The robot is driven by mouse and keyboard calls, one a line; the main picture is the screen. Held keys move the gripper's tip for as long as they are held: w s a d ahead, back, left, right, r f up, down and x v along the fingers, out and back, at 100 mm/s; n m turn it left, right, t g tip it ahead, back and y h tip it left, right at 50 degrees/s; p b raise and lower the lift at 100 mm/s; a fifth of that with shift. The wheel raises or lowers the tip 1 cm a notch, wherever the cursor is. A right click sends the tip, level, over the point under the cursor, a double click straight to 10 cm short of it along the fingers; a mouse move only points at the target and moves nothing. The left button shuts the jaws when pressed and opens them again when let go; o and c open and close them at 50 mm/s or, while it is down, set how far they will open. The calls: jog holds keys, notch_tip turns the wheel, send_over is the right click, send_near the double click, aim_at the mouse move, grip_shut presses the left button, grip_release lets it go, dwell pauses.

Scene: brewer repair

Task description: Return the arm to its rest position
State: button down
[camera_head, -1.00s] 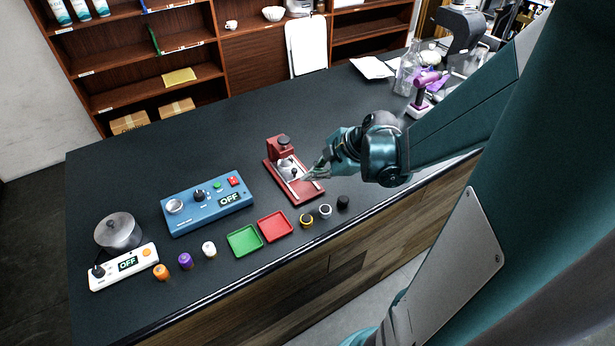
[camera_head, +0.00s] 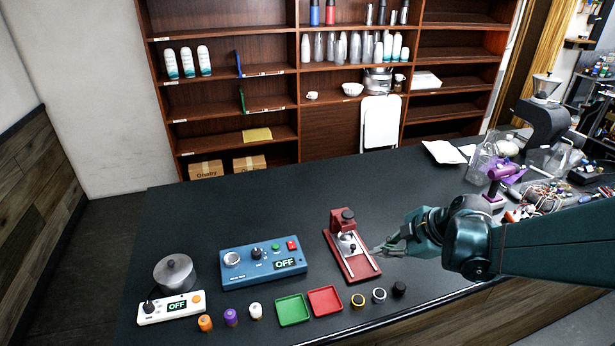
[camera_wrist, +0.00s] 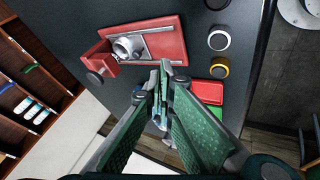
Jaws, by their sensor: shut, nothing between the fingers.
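My gripper (camera_head: 386,249) is shut and empty in the head view, just right of the red brewer stand (camera_head: 352,254) and above the dark counter (camera_head: 300,215). My teal arm reaches in from the right. In the wrist view the gripper's fingertips (camera_wrist: 160,75) are together, with the red stand (camera_wrist: 165,40) beyond them. The stand carries a silver metal part (camera_wrist: 128,46) and a dark knob.
A blue control box (camera_head: 262,262) reading OFF stands left of the stand. A green tray (camera_head: 292,310), a red tray (camera_head: 325,301) and several small caps line the front edge. A pot (camera_head: 174,273) sits at left. Glassware (camera_head: 482,165) stands at the right.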

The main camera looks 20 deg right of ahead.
jog(key=shift+a, duration=0.1)
jog(key=s+a+r+m+h, duration=0.1)
jog(key=s+a+r+m, duration=0.2)
jog(key=a+m, duration=0.2)
jog(key=s+a+r+m+h+b, duration=0.1)
jog(key=s+a+r+m, duration=0.1)
jog(key=a+m, duration=0.3)
jog(key=s+a+r+m+t+h+b, duration=0.1)
jog(key=s+a+r+m, duration=0.2)
jog(key=a, duration=0.4)
jog(key=shift+s+r+m+h, duration=0.35)
jog(key=shift+s+m, duration=0.25)
jog(key=shift+m, duration=0.4)
